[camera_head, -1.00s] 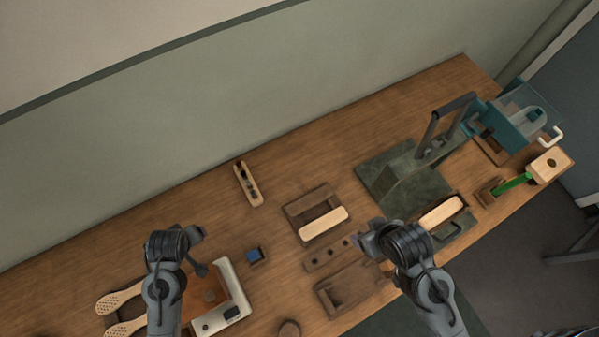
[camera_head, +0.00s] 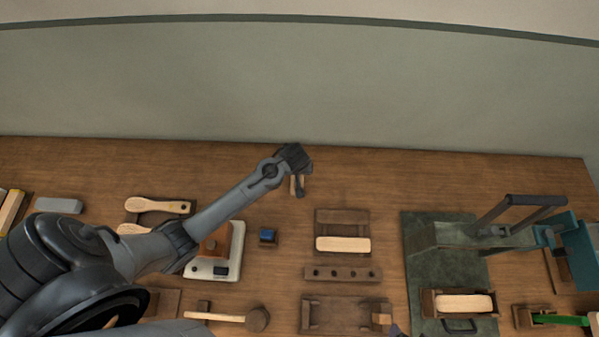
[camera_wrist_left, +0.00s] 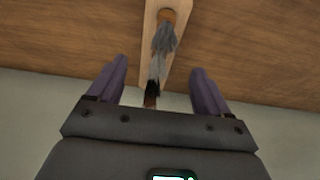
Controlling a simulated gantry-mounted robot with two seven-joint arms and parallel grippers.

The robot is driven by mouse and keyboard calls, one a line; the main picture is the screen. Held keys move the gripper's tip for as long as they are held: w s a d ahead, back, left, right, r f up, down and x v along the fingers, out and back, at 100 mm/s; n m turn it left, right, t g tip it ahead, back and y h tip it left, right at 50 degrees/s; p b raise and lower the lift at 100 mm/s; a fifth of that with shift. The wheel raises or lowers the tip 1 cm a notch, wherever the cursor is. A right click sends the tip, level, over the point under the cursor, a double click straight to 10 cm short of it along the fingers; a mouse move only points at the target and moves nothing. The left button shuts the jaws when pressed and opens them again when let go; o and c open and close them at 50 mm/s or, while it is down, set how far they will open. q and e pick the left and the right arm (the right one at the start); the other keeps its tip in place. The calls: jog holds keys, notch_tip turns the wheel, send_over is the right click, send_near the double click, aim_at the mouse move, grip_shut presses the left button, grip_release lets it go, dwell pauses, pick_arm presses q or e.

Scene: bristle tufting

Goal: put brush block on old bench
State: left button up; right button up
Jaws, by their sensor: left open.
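My left gripper (camera_head: 300,186) is open at the back of the wooden bench (camera_head: 400,168). In the left wrist view its fingers (camera_wrist_left: 158,92) stand on either side of a narrow pale wooden piece (camera_wrist_left: 151,22) with a grey bristle tuft (camera_wrist_left: 164,38); neither finger visibly touches it. In the head view that piece (camera_head: 293,185) is mostly hidden by the gripper. One pale oblong block (camera_head: 343,244) lies in a brown wooden holder (camera_head: 342,216), another (camera_head: 464,303) in the press fixture. I cannot tell which is the brush block.
The back strip is mostly clear.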

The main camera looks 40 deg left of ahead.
pick_arm(q)
jog(key=shift+w+b+x, duration=0.2)
jog(key=shift+b+x, duration=0.15)
jog(key=shift+x, duration=2.55)
jog(key=shift+c, duration=0.2)
jog(key=c, duration=1.2)
